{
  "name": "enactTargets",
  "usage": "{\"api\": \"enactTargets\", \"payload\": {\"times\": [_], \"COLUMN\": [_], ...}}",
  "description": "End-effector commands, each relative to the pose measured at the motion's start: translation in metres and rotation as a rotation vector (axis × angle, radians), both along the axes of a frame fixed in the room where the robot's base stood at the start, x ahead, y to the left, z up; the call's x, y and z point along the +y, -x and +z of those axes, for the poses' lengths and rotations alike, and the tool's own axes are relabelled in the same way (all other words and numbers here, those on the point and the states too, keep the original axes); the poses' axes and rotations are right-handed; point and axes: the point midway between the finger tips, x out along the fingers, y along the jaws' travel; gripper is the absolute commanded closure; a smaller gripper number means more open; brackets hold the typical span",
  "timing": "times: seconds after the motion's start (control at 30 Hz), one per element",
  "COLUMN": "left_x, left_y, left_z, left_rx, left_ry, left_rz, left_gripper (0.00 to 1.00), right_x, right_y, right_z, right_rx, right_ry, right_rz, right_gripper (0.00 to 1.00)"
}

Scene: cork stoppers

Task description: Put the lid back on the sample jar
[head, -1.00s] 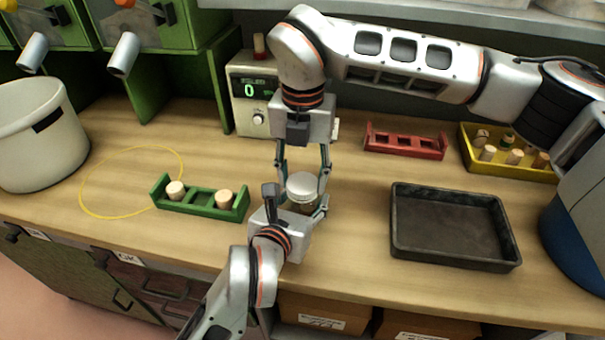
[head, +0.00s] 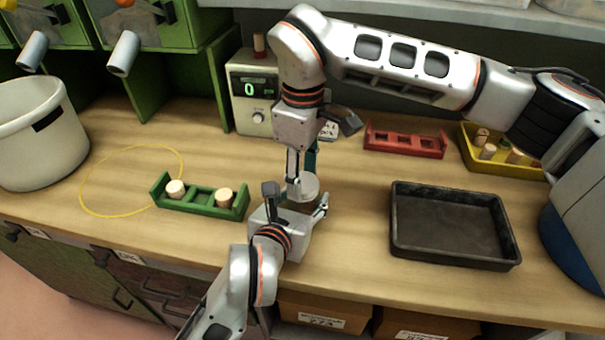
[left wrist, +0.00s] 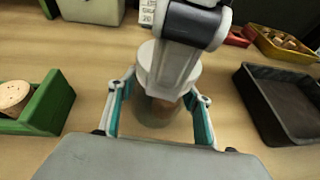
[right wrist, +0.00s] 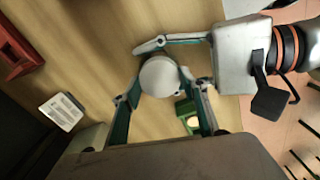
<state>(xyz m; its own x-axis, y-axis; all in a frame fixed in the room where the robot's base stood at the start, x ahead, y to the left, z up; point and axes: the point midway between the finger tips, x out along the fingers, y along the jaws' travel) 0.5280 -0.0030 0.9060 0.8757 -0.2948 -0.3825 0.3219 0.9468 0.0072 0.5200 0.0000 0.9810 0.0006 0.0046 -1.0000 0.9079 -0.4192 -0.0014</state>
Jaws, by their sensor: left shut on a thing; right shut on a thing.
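The sample jar (left wrist: 158,112) is clear glass with something brown inside, standing on the worktop. My left gripper (head: 306,206) is shut around its body from the front; its fingers flank the jar in the left wrist view. The white, round lid (head: 309,186) is at the jar's mouth, and it also shows in the right wrist view (right wrist: 160,76). My right gripper (head: 303,177) points down from above, shut on the lid, one finger on each side. The lid looks level and in line with the jar. Whether it is fully seated I cannot tell.
A green rack (head: 201,201) with two corks stands left of the jar. A dark empty tray (head: 398,240) lies right. Behind are a scale (head: 243,98) reading 0, a red rack (head: 405,149) and a yellow tray (head: 480,167) with corks. A white pot (head: 40,145) stands far left.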

Motion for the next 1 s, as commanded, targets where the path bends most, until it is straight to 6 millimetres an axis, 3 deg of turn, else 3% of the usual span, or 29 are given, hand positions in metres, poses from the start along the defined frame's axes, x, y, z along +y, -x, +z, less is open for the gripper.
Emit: {"api": "enactTargets", "payload": {"times": [0.2, 0.3, 0.5, 0.87, 0.9, 0.93, 1.0], "left_x": [0.0010, 0.0010, 0.0010, 0.0010, 0.0010, 0.0010, 0.0009], "left_y": [0.0000, 0.0000, 0.0001, 0.0002, 0.0002, 0.0002, 0.0002], "left_z": [-0.0019, -0.0019, -0.0020, -0.0022, -0.0022, -0.0022, -0.0023], "left_rx": [0.004, 0.004, 0.004, 0.005, 0.005, 0.005, 0.005], "left_ry": [-0.002, -0.002, -0.002, -0.001, -0.001, -0.001, -0.001], "left_rz": [0.002, 0.002, 0.002, 0.002, 0.002, 0.002, 0.002], "left_gripper": [1.00, 1.00, 1.00, 1.00, 1.00, 1.00, 1.00], "right_x": [0.0011, 0.0011, -0.0003, -0.0011, -0.0013, -0.0012, -0.0010], "right_y": [0.0008, 0.0003, -0.0009, -0.0015, -0.0015, -0.0014, -0.0013], "right_z": [-0.0017, -0.0007, 0.0004, 0.0005, 0.0005, 0.0004, 0.0003], "right_rx": [0.003, 0.000, 0.006, 0.005, 0.005, 0.005, 0.005], "right_ry": [0.002, 0.003, 0.001, 0.001, 0.001, 0.001, 0.001], "right_rz": [-0.444, -0.550, -0.678, -0.697, -0.697, -0.697, -0.696], "right_gripper": [0.65, 0.65, 0.65, 0.65, 0.47, 0.40, 0.40]}}
